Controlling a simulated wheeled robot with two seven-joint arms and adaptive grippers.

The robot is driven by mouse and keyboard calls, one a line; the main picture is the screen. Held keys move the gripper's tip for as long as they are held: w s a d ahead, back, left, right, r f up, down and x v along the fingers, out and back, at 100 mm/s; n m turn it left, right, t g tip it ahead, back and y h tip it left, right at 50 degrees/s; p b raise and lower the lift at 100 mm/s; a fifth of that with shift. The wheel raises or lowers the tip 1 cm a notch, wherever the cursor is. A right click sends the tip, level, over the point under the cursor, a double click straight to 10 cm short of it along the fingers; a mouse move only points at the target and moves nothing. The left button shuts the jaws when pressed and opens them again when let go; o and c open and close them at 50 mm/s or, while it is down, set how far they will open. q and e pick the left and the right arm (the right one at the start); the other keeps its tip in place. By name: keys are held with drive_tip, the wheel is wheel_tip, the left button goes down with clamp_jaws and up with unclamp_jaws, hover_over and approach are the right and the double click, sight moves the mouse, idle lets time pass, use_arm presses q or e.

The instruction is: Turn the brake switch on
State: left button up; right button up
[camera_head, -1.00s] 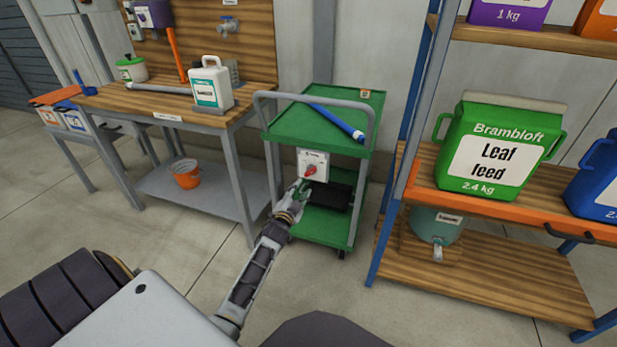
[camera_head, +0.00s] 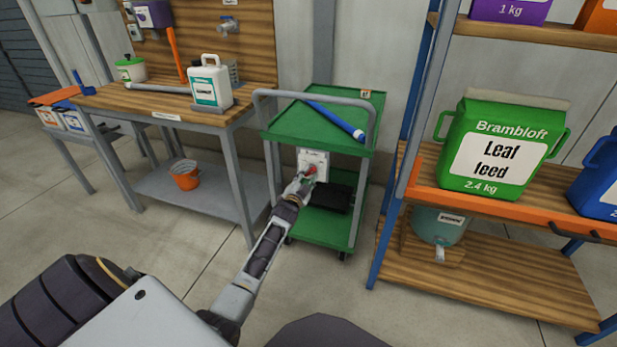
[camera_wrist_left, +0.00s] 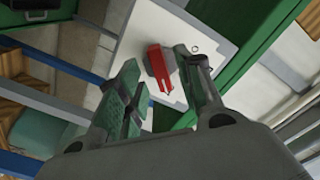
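The brake switch is a red knob (camera_head: 311,170) on a white plate (camera_head: 322,160) at the front of the green cart. In the left wrist view the red knob (camera_wrist_left: 159,66) stands out from the white plate (camera_wrist_left: 205,30), tilted in the picture. My left gripper (camera_head: 303,181) is right in front of the plate. In the wrist view its two fingers (camera_wrist_left: 158,72) are apart, one on each side of the knob. I cannot tell whether either finger touches it. My right gripper is not in view.
The green cart (camera_head: 285,122) carries a blue tube (camera_head: 335,120) on top and a black item (camera_head: 332,198) below. A workbench (camera_head: 150,95) stands to the left. Bare floor lies in front.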

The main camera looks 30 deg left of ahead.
use_arm(q)
drive_tip(key=shift+b+x, duration=0.3)
drive_tip(key=shift+x, duration=0.85)
clamp_jaws()
